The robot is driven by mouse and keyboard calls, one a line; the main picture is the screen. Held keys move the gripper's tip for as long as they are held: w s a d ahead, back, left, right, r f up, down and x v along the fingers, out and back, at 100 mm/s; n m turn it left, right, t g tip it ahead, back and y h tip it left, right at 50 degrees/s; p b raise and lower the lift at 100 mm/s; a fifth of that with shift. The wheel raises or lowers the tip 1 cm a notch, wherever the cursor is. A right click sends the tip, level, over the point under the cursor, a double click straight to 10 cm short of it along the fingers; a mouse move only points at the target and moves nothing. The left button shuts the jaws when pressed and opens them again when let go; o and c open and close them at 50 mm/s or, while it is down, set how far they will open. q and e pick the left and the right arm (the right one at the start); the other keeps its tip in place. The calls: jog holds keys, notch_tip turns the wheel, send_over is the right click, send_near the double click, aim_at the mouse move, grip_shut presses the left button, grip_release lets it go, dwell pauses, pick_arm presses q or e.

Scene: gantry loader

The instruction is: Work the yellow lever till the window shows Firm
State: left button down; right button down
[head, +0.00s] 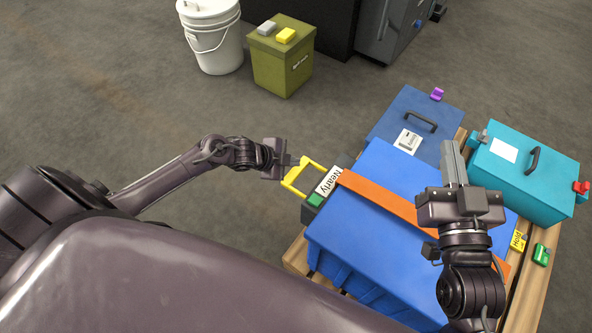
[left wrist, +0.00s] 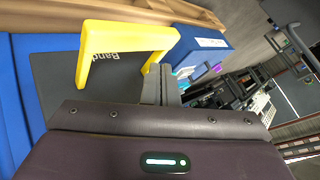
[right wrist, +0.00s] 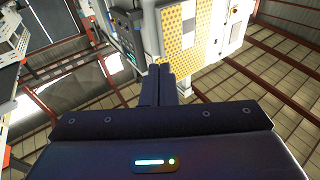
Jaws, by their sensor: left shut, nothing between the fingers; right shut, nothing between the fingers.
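The yellow lever (head: 291,176) is a U-shaped handle at the left end of the orange band (head: 385,205) over the big blue box. Beside it the white window (head: 329,181) reads "Nearly". My left gripper (head: 297,161) is shut and empty at the lever's far left corner. In the left wrist view the lever (left wrist: 125,38) stands just ahead of the shut fingers (left wrist: 157,72), one leg right behind them; I cannot tell whether they touch. My right gripper (head: 452,150) is shut and empty, raised over the right part of the blue box, its fingers pointing away.
The blue box (head: 370,250) sits on a wooden pallet (head: 540,290) with a darker blue case (head: 395,115) and a teal case (head: 545,195). An olive bin (head: 283,65) and white bucket (head: 215,45) stand behind; floor left is clear.

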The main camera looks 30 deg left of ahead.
aim_at(292, 171)
pick_arm(q)
jog(key=shift+f+b, duration=0.3)
jog(key=shift+f, duration=0.3)
pick_arm(e)
jog(key=shift+s+d+r+t+y, duration=0.15)
jog(key=shift+r+t, duration=0.35)
jog(key=shift+r, duration=0.5)
jog(key=shift+s+d+r+t+y, duration=0.1)
jog(key=shift+r+t+y, duration=0.1)
jog(key=shift+r+t, duration=0.55)
jog(key=shift+s+d+r+t+y, duration=0.15)
jog(key=shift+r+t, duration=0.1)
jog(key=shift+r, duration=0.95)
pick_arm(q)
jog(key=shift+f, duration=0.15)
jog(key=shift+f, duration=0.25)
pick_arm(e)
jog(key=shift+f, duration=0.15)
